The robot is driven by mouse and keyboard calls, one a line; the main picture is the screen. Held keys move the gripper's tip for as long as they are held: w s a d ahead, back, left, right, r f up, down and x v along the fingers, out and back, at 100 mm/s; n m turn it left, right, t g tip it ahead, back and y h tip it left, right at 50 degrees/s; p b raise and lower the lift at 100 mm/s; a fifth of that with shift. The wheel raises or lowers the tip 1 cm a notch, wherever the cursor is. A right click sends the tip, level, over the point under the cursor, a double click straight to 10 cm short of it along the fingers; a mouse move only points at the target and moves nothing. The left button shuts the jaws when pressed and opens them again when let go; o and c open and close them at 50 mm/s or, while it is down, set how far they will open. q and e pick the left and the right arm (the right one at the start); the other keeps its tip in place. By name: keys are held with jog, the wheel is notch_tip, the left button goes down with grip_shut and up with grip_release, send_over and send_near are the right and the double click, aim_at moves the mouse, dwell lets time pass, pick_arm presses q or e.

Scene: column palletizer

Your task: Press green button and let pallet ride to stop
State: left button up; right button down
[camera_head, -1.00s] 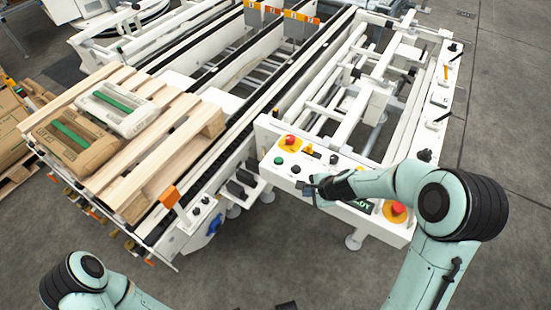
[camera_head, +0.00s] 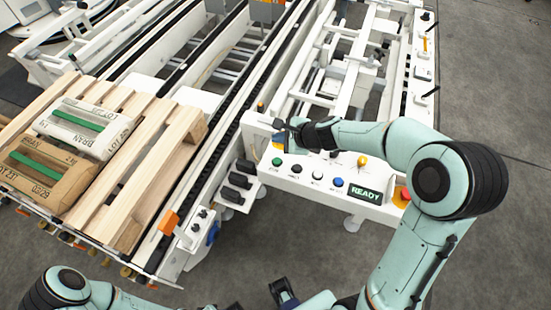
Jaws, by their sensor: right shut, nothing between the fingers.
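The green button (camera_head: 277,161) is at the left end of the white control panel (camera_head: 330,201). My right gripper (camera_head: 281,136) is shut and empty above the panel, just behind the green button in the picture; whether it touches anything cannot be told. The wooden pallet (camera_head: 150,165) sits on the conveyor at left. It carries a white sack (camera_head: 112,135) and a brown sack (camera_head: 62,190), each with a green stripe. The panel display (camera_head: 365,194) reads READY. A dark gripper-like part (camera_head: 283,290) at the bottom edge may be my left gripper; its jaws are unclear.
Black, white and blue buttons (camera_head: 337,182) line the panel right of the green one. A yellow knob (camera_head: 362,160) stands behind them. Conveyor rails (camera_head: 232,115) run beside the pallet. Floor in front is open.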

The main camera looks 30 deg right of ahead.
jog(key=b, duration=0.8)
send_over(279, 162)
notch_tip(279, 162, down, 8)
jog(key=shift+s+f, duration=0.1)
jog(key=shift+f, duration=0.05)
pick_arm(q)
notch_tip(279, 162, down, 8)
jog(key=w, duration=0.1)
jog(key=shift+w+r+t+b, duration=0.15)
jog(key=shift+r+t+b, duration=0.15)
jog(key=shift+t, duration=0.1)
pick_arm(e)
jog(key=shift+f, duration=0.3)
pick_arm(q)
jog(key=shift+f, duration=0.1)
dwell(0.3)
jog(key=shift+f+b, duration=0.45)
pick_arm(e)
jog(key=shift+f, duration=0.45)
